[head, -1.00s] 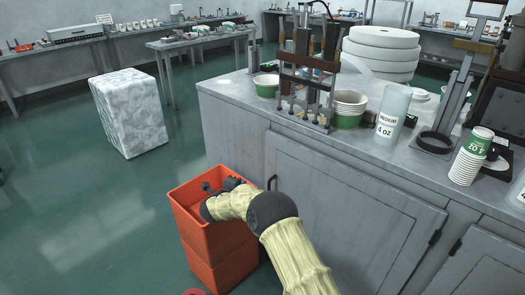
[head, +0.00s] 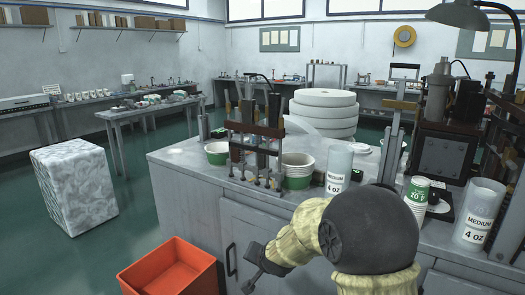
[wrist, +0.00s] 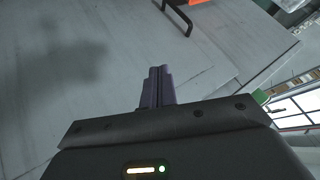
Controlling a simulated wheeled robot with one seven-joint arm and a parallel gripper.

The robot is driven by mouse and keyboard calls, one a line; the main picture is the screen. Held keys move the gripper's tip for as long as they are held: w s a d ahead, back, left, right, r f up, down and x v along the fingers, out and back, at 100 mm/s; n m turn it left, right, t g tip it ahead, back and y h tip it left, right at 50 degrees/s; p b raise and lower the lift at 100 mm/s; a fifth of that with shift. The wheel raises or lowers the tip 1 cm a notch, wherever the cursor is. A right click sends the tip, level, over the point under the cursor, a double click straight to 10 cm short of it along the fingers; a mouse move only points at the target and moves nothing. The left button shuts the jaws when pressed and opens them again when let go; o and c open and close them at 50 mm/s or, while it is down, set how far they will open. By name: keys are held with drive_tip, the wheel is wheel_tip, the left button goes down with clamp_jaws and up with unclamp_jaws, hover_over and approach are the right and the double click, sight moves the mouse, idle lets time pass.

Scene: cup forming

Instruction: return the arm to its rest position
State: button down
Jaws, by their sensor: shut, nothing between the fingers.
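My arm (head: 370,235) is folded up in the lower right of the head view, in a pale yellow sleeve with a large dark joint. My gripper (head: 249,284) hangs in front of the grey cabinet (head: 188,210), below its top and right of the orange bin. In the wrist view my gripper (wrist: 157,72) shows its two fingers closed together with nothing between them. The cabinet's grey front fills much of that view, with a dark handle (wrist: 178,18) near the top.
On the top are paper cups (head: 298,170), a press fixture (head: 255,140), a cup stack (head: 417,190) and clear "MEDIUM 4 OZ" containers (head: 338,168). A white wrapped block (head: 75,185) stands on the floor at left.

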drive_tip(key=s+d+n+g+h, duration=0.1)
drive_tip(key=s+d+g, duration=0.1)
drive_tip(key=s+d, duration=0.45)
drive_tip(key=s+d+f+n+g+h, duration=0.15)
drive_tip(key=s+d, duration=0.25)
drive_tip(key=s, duration=0.6)
drive_tip(key=s+d+r+n+g, duration=0.1)
drive_tip(key=s+d+n+g, duration=0.15)
drive_tip(key=s+d, duration=0.45)
drive_tip(key=w+p+v, duration=0.1)
drive_tip(key=p+v, duration=1)
drive_tip(key=w+a+p+v, duration=0.1)
drive_tip(key=w+p+v, duration=0.1)
drive_tip(key=p+v, duration=0.8)
drive_tip(key=shift+w+a+r+m+p, duration=0.35)
drive_tip(key=shift+r+p, duration=0.4)
drive_tip(key=shift+p, duration=0.45)
drive_tip(key=shift+s, duration=0.15)
